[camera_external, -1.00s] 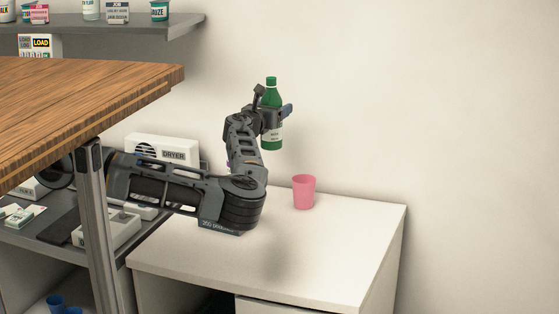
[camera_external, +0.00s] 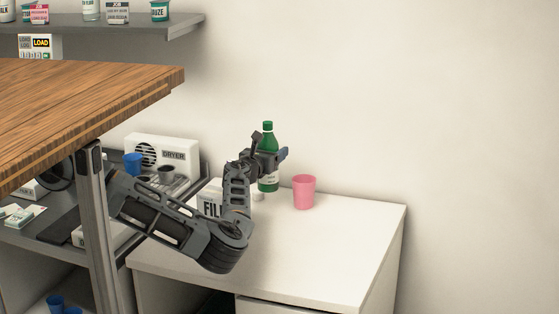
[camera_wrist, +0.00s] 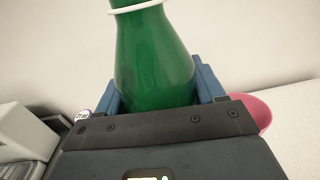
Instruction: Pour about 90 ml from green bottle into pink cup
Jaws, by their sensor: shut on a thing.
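The green bottle (camera_external: 267,138) is upright with a white label low on its side. My gripper (camera_external: 270,160) is shut around its body, and the blue fingers flank it in the wrist view (camera_wrist: 160,90). The bottle's base is close to the white cabinet top; I cannot tell whether it touches. The pink cup (camera_external: 304,192) stands upright on the cabinet top, just right of the bottle. In the wrist view the pink cup (camera_wrist: 262,112) is partly hidden behind the gripper at the right.
The white cabinet top (camera_external: 340,230) is clear to the right and front. A box marked FIL (camera_external: 210,203) stands behind my arm. A dryer (camera_external: 165,150) and a blue cup (camera_external: 133,163) are at the left. A wooden tabletop (camera_external: 90,90) overhangs the left foreground.

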